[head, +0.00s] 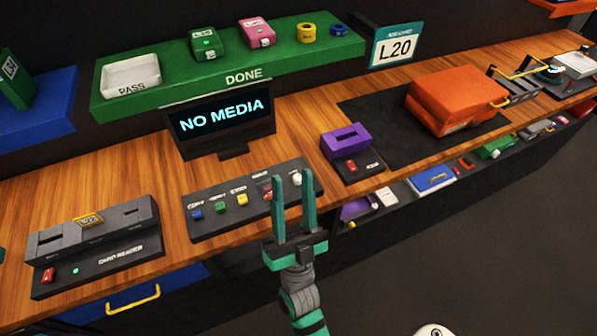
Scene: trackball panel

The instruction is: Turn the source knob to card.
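A dark control panel (215,222) lies on the wooden counter, with blue, green and yellow buttons in a row. At its right end are a red part (266,190) and a white round part (296,179), partly covered by my gripper. I cannot tell which part is the source knob or where it points; the labels are too small to read. My gripper (293,176) is open and empty, its fingers pointing up in the picture over the panel's right end. I cannot tell whether it touches anything. The monitor (222,116) behind reads "NO MEDIA".
A grey card reader (125,244) with a yellow card (88,220) stands at left. A purple device (345,140) and an orange box (450,98) are to the right. A green "DONE" shelf (160,88) runs behind. Open drawers lie below the counter at right.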

